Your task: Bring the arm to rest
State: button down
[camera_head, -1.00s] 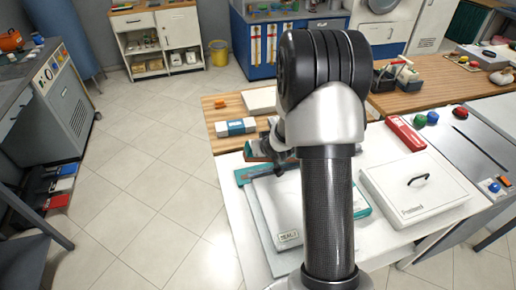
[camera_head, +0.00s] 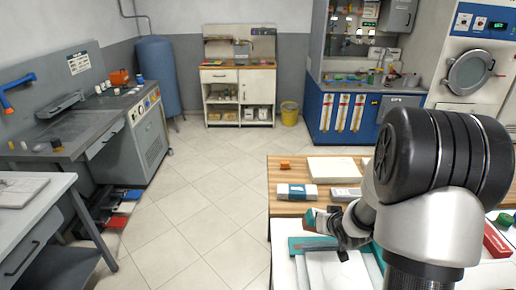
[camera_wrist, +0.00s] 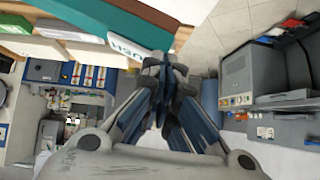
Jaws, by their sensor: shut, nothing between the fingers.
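My arm rises on the right of the head view, with its dark, ribbed joint and silver link in front of the table. My gripper (camera_head: 338,232) is partly hidden by the arm and hangs over the near part of the table (camera_head: 282,258). In the wrist view my gripper (camera_wrist: 168,66) shows with its fingers drawn together and nothing between them. A box with lettering (camera_wrist: 128,47) lies close past the fingertips in that view. I cannot tell the exact gap between gripper and tabletop.
A white-and-blue box (camera_head: 297,193) and a small orange thing (camera_head: 285,165) are on the wooden tabletop. A teal-edged panel (camera_head: 309,243) lies below the gripper. Open tiled floor (camera_head: 205,215) is to the left. A yellow bucket (camera_head: 289,113) stands by the back cabinets.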

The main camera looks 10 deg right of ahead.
jog(key=s+a+r+n+g+h, duration=0.1)
jog(key=s+a+r, duration=0.3)
jog(key=r, duration=0.2)
jog(key=s+a+r+g, duration=0.1)
jog(key=s+a+r, duration=0.3)
jog(key=r, duration=0.3)
jog(key=s+a+r+n+g+y, duration=0.1)
jog(key=s+a+r, duration=0.1)
jog(key=s+a, duration=0.4)
jog(key=s+a+r+n+g+y, duration=0.1)
jog(key=s+a, duration=0.5)
jog(key=s, duration=0.8)
jog(key=shift+s+r+y+b, duration=0.2)
jog(key=shift+r+y+b, duration=0.15)
jog(key=shift+r, duration=0.45)
